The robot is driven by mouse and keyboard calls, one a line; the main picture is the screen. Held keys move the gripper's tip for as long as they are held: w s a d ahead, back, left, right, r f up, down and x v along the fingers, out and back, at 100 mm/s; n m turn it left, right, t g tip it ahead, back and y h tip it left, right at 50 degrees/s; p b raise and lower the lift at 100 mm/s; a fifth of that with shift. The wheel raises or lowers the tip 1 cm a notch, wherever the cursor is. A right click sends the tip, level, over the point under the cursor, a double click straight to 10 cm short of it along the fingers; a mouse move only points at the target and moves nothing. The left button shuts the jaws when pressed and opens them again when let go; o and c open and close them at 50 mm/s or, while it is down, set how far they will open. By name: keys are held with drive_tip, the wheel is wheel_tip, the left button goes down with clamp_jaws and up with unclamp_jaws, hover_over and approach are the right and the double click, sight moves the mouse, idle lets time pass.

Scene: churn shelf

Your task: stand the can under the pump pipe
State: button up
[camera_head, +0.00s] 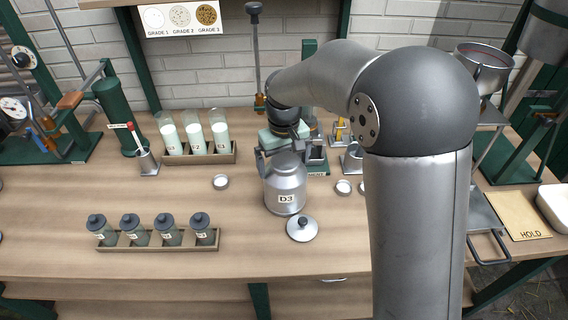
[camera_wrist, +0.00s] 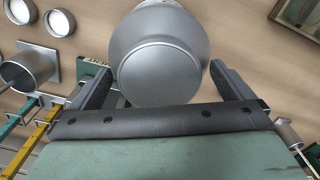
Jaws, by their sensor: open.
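A grey metal can (camera_head: 285,190) labelled D3 stands upright on the bench in the head view. Its round top also fills the upper middle of the wrist view (camera_wrist: 160,72). My gripper (camera_head: 285,153) is open at the can's upper part, with one finger on each side; in the wrist view its fingers (camera_wrist: 160,80) flank the can's neck and top. I cannot tell whether they touch it. A tall rod with a black handle (camera_head: 254,50) rises behind my gripper, probably part of the pump. The pump pipe cannot be made out; my arm covers much of that area.
A loose lid (camera_head: 302,229) lies just in front of the can. A rack of dark-capped jars (camera_head: 160,243) is at front left, and a rack of milk bottles (camera_head: 200,153) behind it. Small dishes (camera_head: 221,182) lie nearby. Bench left of the can is mostly free.

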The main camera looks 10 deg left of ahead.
wheel_tip(320, 180, up, 11)
drive_tip(key=s+d+f+m, duration=0.2)
drive_tip(key=s+d+m, duration=0.1)
drive_tip(key=s+d, duration=0.8)
drive_tip(key=d, duration=0.3)
drive_tip(key=shift+d+f, duration=0.15)
drive_tip(key=s+d+f+m, duration=0.1)
drive_tip(key=s+d+f, duration=0.1)
drive_tip(key=s, duration=0.2)
drive_tip(key=s+d+f+m, duration=0.1)
drive_tip(key=s+d+f, duration=0.1)
drive_tip(key=s, duration=0.2)
drive_tip(key=s+d+f+m, duration=0.1)
drive_tip(key=s+d+f, duration=0.1)
drive_tip(key=s, duration=0.2)
drive_tip(key=shift+s+d, duration=0.3)
drive_tip(key=shift+d, duration=0.1)
drive_tip(key=c, duration=0.4)
drive_tip(key=shift+s+d+f, duration=0.1)
drive_tip(key=shift+s+f, duration=0.15)
drive_tip(key=c, duration=1)
